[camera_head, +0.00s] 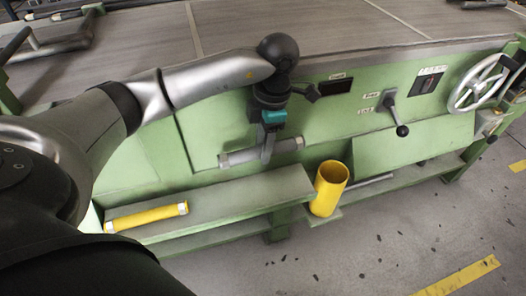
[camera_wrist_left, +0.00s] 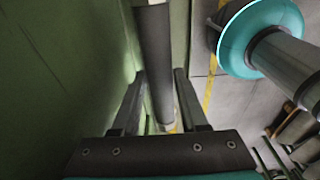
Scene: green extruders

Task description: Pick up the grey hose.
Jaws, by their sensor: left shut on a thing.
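The grey hose (camera_head: 240,156) is a short dark grey tube with lighter ends, in front of the green machine's panel in the head view. My left gripper (camera_head: 267,153) points down and is shut on it around its middle. The hose appears raised above the green ledge, roughly level, its right end slightly higher in the picture. In the left wrist view the hose (camera_wrist_left: 154,50) runs between the two fingers of my left gripper (camera_wrist_left: 159,78). The middle of the hose is partly hidden by the fingers in the head view. My right gripper is not in view.
A yellow hose (camera_head: 147,217) lies on the green ledge (camera_head: 250,197). A yellow open cylinder (camera_head: 327,190) stands at the ledge's right end. The machine's panel (camera_head: 345,112) carries a lever (camera_head: 393,113) and a handwheel (camera_head: 477,84). The floor (camera_head: 400,235) in front is clear.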

